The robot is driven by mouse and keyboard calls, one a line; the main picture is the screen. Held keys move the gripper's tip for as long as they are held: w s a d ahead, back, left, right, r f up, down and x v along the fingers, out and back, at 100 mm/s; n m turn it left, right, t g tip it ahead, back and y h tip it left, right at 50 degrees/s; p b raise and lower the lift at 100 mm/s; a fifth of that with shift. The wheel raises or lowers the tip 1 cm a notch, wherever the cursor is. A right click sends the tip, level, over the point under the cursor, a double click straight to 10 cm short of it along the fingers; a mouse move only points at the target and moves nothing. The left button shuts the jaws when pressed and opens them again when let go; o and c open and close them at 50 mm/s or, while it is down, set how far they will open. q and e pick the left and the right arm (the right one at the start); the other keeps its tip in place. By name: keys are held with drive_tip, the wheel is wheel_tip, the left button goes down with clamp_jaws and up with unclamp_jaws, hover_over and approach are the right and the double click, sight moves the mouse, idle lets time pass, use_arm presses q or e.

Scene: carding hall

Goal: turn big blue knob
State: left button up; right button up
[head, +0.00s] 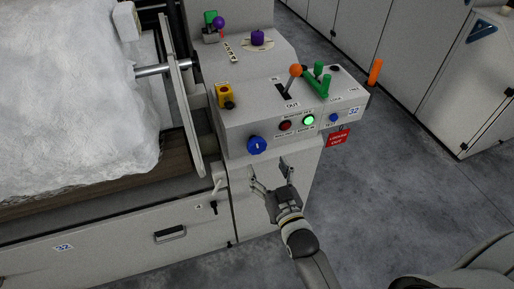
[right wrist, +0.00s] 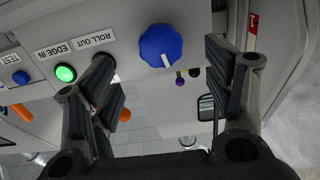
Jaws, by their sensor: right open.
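The big blue knob (head: 257,145) sits on the lower left of the grey control panel's front face. In the right wrist view the blue knob (right wrist: 161,45) shows a white pointer mark and lies ahead, between the two fingers in the picture. My right gripper (head: 271,174) is open, in front of the panel, a little below and right of the knob in the head view. It looks apart from the knob, with nothing between its fingers. My left gripper does not show.
Near the knob are a red button (head: 285,126), a lit green button (head: 309,120) and a small blue button (head: 333,117). A yellow switch box (head: 226,96), an orange-ball lever (head: 295,70) and a green handle (head: 318,82) stand on top. White fibre (head: 75,110) lies left. Floor at right is clear.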

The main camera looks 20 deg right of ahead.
sight(258, 150)
drive_tip(key=w, duration=0.9)
drive_tip(key=shift+w+a, duration=0.1)
drive_tip(key=shift+a, duration=0.1)
drive_tip(key=shift+c, duration=0.5)
drive_tip(key=c, duration=0.9)
drive_tip(key=shift+r+m+p, duration=0.1)
drive_tip(key=shift+m+p, duration=0.5)
drive_tip(key=shift+m, duration=0.3)
drive_tip(key=shift+c, duration=0.2)
drive_tip(key=shift+m, duration=0.5)
